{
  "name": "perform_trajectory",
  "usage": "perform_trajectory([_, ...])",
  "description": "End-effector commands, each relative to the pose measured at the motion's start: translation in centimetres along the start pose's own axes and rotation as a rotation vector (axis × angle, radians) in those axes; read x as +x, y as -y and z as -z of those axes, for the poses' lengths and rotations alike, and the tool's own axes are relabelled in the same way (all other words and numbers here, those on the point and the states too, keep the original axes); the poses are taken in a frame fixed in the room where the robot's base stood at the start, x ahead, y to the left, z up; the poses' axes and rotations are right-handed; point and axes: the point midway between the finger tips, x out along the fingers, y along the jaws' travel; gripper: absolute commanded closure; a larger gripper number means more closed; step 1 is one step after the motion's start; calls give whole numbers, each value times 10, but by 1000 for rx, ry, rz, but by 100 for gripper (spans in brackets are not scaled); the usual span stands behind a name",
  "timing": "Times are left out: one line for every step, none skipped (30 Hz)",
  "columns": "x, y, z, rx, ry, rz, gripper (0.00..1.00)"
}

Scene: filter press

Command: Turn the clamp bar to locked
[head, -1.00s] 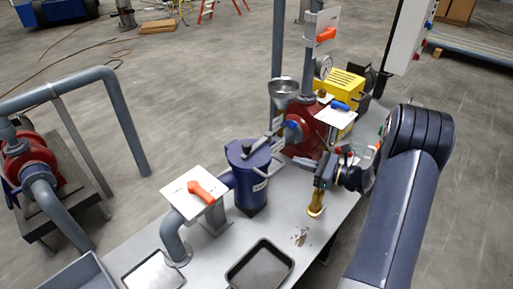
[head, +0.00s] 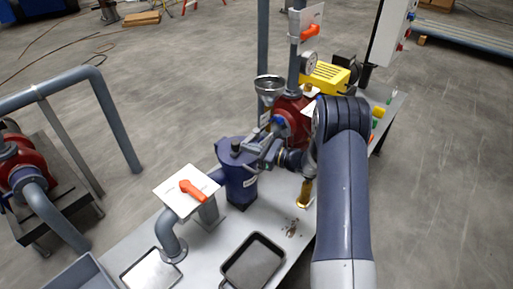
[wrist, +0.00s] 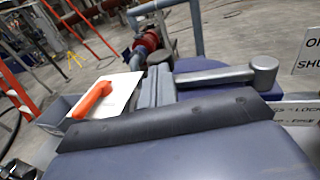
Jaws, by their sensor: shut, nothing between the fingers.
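The blue filter housing (head: 241,187) stands upright on the bench, and its purple-blue lid (wrist: 203,64) shows in the wrist view. The grey clamp bar (wrist: 218,77) lies across the lid, with a round knob at its right end. My gripper (head: 264,153) is at the housing's top, right of the lid's middle. In the wrist view my gripper's fingers (wrist: 156,86) are together and empty, close to the bar's left part. I cannot tell whether they touch it. The gripper body hides the near side of the lid. A partly cut-off label (wrist: 300,112) reads "LOCK".
An orange valve handle (head: 193,190) on a white plate stands left of the housing. A steel funnel (head: 269,86) and a red pump (head: 290,122) stand behind. A brass cylinder (head: 305,193) and a dark tray (head: 252,264) are on the near bench.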

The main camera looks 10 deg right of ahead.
Motion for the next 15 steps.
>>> perform_trajectory([1, 0, 0, 0, 0, 0, 100])
perform_trajectory([1, 0, 0, 0, 0, 0, 100])
perform_trajectory([1, 0, 0, 0, 0, 0, 100])
perform_trajectory([1, 0, 0, 0, 0, 1, 100])
perform_trajectory([1, 0, 0, 0, 0, 1, 100])
perform_trajectory([0, 0, 0, 0, 0, 1, 100])
perform_trajectory([0, 0, 0, 0, 0, 1, 100])
perform_trajectory([0, 0, 0, 0, 0, 1, 100])
perform_trajectory([0, 0, 0, 0, 0, 1, 100])
perform_trajectory([1, 0, 1, 0, 0, 0, 100])
perform_trajectory([1, 0, 1, 0, 0, 0, 100])
perform_trajectory([1, 0, 2, 0, 0, 0, 100])
perform_trajectory([2, 0, 2, 0, 0, 0, 100])
perform_trajectory([3, 0, 3, 0, 0, 0, 100])
perform_trajectory([4, 0, 4, 0, 0, 0, 100])
